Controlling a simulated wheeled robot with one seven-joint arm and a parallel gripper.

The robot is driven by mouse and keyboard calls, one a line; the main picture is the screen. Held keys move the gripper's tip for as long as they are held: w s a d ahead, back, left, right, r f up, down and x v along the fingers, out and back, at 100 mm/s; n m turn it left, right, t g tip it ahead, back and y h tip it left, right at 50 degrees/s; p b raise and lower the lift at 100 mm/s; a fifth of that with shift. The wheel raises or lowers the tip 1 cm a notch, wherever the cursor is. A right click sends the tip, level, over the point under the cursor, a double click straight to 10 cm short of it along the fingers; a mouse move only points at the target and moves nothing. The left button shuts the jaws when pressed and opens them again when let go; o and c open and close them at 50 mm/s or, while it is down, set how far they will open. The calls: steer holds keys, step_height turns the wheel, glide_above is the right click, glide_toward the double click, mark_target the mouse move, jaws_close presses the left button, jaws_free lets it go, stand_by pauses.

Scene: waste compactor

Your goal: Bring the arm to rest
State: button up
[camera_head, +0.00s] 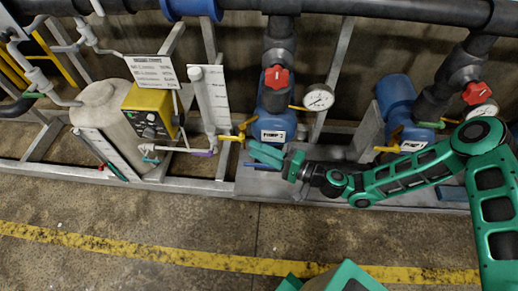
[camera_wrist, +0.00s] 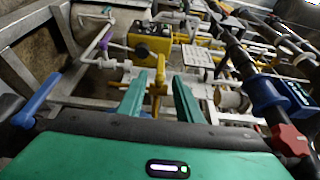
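My green arm reaches in from the right in the head view, stretched out low in front of the pumps. My gripper (camera_head: 254,150) is in front of the base of the blue pump 1 (camera_head: 273,128), just below a yellow valve handle (camera_head: 240,129). In the wrist view my gripper (camera_wrist: 160,92) has its two green fingers apart, with a clear gap. The yellow valve handle (camera_wrist: 159,80) shows in that gap, past the fingers. I cannot tell whether a finger touches it. I see nothing held.
A yellow control box (camera_head: 150,112) and pale tank (camera_head: 105,107) stand at left. A second blue pump (camera_head: 400,112) is behind my arm. Red valve knobs (camera_head: 276,77) and gauges (camera_head: 318,97) sit above. The floor before the yellow line (camera_head: 200,258) is clear.

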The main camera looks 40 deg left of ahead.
stand_by(0.3)
steer(key=w+d+r+n+h, duration=0.1)
steer(key=w+d+h, duration=0.2)
steer(key=w+d, duration=0.35)
steer(key=w+d+r+n+t+h, duration=0.1)
steer(key=w+d+n+h, duration=0.15)
steer(key=d, duration=0.65)
steer(key=w+d+r+n+h, duration=0.1)
steer(key=w+d+h, duration=0.35)
steer(key=d, duration=0.35)
steer(key=w+d+r+m+t+h, duration=0.15)
steer(key=d+r, duration=0.25)
steer(key=d, duration=0.7)
steer(key=w+d+r+m+t+h, duration=0.1)
steer(key=w+d+r+h, duration=0.2)
steer(key=d, duration=0.9)
steer(key=s+d+r+m+t+h, duration=0.1)
steer(key=s+d+r+m, duration=0.25)
steer(key=d+r, duration=0.4)
steer(key=s+d+r+m+h, duration=0.15)
steer(key=s+d+r, duration=0.25)
steer(key=d, duration=0.7)
steer(key=s+d+r+m, duration=0.3)
steer(key=s+d, duration=0.1)
steer(key=s, duration=0.4)
steer(key=s+d+r+m, duration=0.3)
steer(key=s+d, duration=0.2)
steer(key=s, duration=0.2)
steer(key=shift+s+d, duration=0.25)
steer(key=shift+s, duration=0.1)
